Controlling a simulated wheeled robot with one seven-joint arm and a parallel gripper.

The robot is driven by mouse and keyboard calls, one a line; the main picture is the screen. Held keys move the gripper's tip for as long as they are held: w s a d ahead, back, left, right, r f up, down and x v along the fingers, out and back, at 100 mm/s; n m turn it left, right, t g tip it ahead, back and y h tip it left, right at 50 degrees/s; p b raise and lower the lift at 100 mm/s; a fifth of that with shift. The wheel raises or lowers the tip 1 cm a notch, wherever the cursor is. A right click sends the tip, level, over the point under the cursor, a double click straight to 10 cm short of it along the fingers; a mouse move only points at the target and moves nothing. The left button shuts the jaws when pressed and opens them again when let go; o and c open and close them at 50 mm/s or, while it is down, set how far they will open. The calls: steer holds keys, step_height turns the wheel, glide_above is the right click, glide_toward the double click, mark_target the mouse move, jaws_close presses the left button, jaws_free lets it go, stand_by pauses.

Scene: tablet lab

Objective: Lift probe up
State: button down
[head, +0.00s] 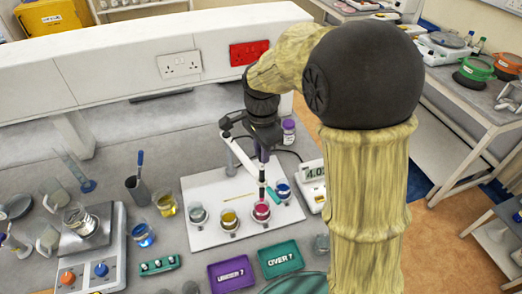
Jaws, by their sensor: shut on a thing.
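The probe (262,181) is a slim upright rod with dark and white bands. Its lower end reaches down to the beaker of pink-red liquid (261,211); I cannot tell exactly how deep the tip sits. My gripper (264,151) is dark, points down from above, and is shut on the probe's upper part. The fingers are small and partly hidden. The meter (312,174) right of the beakers shows a reading like 4.0. A stand with a pale arm (233,134) is just left of my gripper.
Beakers of grey (198,214), yellow (229,219) and blue (283,190) liquid stand close by on a white board (201,184). A purple UNDER tray (231,276) and green OVER tray (281,260) lie in front. A purple-labelled bottle (289,131) is behind.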

steer(key=shift+w+r, duration=0.15)
steer(key=shift+r, duration=0.2)
steer(key=c, duration=1.5)
jaws_free()
steer(key=shift+c, duration=0.2)
steer(key=shift+o, duration=1.1)
steer(key=shift+f, duration=0.1)
step_height(320, 180, up, 18)
steer(key=b, duration=0.2)
steer(key=shift+f, duration=0.25)
